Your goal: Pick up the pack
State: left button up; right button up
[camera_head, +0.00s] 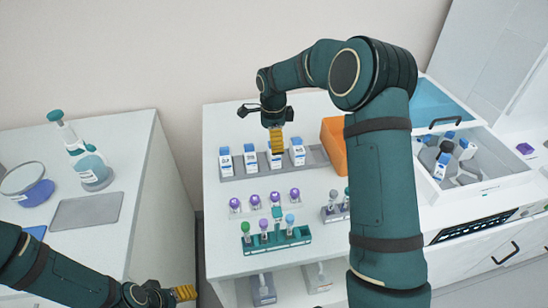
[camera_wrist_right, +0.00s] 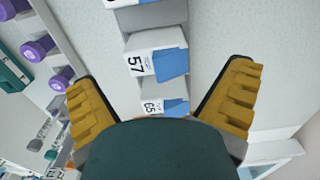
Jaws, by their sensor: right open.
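Several white packs with blue tops stand in a row on a grey holder (camera_head: 236,174) on the white bench in the head view. One pack (camera_head: 275,161) is right below my right gripper (camera_head: 277,144), which points down and partly hides it. In the right wrist view, a pack marked 57 (camera_wrist_right: 155,63) and one marked 65 (camera_wrist_right: 163,106) show between the spread yellow fingers of my right gripper (camera_wrist_right: 162,88). The right gripper is open, with nothing held. My left gripper (camera_head: 184,293) is low at the bottom left, away from the packs; its jaw opening is unclear.
Purple-capped tubes (camera_head: 254,200) and a green tube rack (camera_head: 276,242) stand in front of the packs. An orange bin (camera_head: 334,143) is just right of them. An open drawer-like machine (camera_head: 480,172) is further right. A side table (camera_head: 120,172) with a grey tray (camera_head: 88,211) is left.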

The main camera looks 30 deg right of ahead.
jog(key=shift+s+f, duration=0.2)
jog(key=shift+f, duration=2.75)
jog(key=c, duration=1.2)
